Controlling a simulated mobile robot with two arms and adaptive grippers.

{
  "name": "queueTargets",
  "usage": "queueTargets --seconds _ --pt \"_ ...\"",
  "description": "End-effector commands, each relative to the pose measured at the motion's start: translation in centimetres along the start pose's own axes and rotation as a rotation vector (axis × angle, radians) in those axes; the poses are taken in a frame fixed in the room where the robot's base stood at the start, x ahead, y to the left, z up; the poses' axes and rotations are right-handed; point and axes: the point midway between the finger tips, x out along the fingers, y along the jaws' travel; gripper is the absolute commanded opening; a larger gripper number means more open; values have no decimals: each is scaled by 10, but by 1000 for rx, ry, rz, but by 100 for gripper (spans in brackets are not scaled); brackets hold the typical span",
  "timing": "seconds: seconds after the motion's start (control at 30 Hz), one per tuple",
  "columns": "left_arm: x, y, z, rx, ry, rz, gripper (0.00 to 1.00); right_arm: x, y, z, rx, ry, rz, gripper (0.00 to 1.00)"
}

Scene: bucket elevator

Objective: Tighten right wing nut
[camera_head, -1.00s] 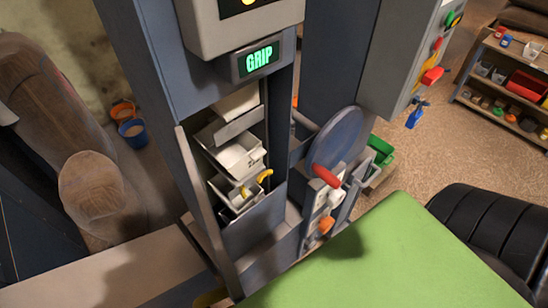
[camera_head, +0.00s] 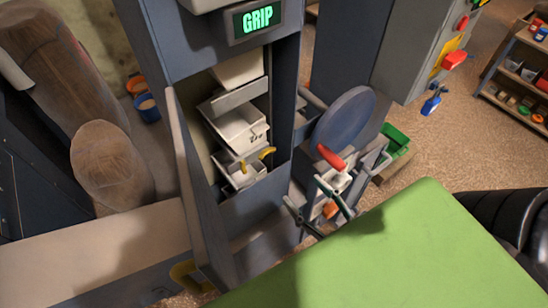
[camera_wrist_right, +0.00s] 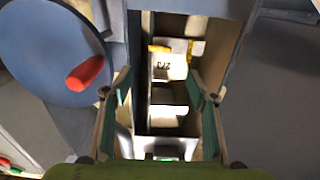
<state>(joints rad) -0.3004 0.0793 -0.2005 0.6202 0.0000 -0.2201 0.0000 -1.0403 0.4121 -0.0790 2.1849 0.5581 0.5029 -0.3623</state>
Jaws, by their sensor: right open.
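Two yellow wing nuts show at the front of a white bucket (camera_head: 236,124) inside the open shaft of the elevator. The right wing nut (camera_head: 267,153) sits near the opening's right side, the left wing nut (camera_head: 242,166) lower left. In the wrist view, which looks turned around, yellow pieces show at the left (camera_wrist_right: 158,48) and right (camera_wrist_right: 190,50) of the bucket's marking. My right gripper (camera_head: 303,190) is open and empty, outside the shaft to its lower right, apart from the nuts. Its spread fingers (camera_wrist_right: 160,72) frame the opening in the wrist view. My left gripper is out of view.
A blue disc (camera_head: 343,118) with a red handle (camera_head: 330,157) stands right of the opening, close to my right gripper. An open door panel (camera_head: 195,185) stands at the left. A green bin (camera_head: 395,142) is behind the disc.

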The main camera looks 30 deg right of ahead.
Motion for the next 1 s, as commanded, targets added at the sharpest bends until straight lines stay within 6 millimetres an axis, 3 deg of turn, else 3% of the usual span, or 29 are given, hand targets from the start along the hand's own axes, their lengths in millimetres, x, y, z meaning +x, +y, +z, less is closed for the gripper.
queueTargets --seconds 0.6,0.8,1.0 --pt "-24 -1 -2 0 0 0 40 103 0 -2 0 1 -1 53" --pt "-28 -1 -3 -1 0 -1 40 122 0 0 0 -1 0 53" --pt "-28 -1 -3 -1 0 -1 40 128 0 1 0 -2 -1 53"
